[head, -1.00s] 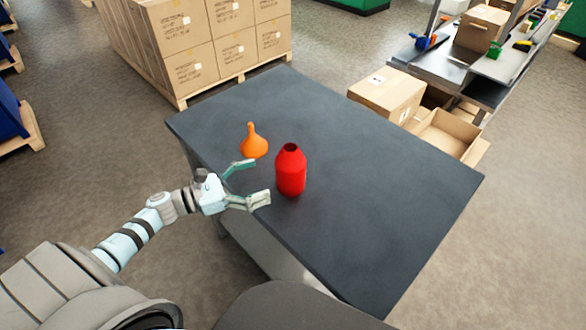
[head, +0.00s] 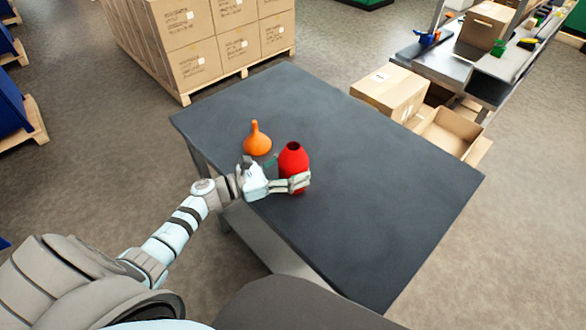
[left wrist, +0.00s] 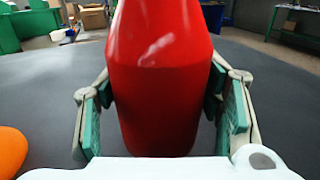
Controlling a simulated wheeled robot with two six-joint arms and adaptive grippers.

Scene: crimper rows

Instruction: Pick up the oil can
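The red oil can (head: 293,158) stands upright on the dark grey table, with a tapered shoulder and a dark top opening. My left gripper (head: 288,178) is around its body, one finger on the near side and the other mostly hidden behind the can. In the left wrist view the can (left wrist: 160,80) fills the middle, between the green-padded fingers of the left gripper (left wrist: 160,95). The fingers are spread, with narrow gaps beside the can; contact at the tips is hard to tell. My right gripper is not in view.
An orange funnel-like object (head: 257,140) stands on the table (head: 370,200) just left of the can, close to my left gripper; its edge shows in the left wrist view (left wrist: 10,150). The table right of the can is clear. Cardboard boxes (head: 390,92) stand beyond the table.

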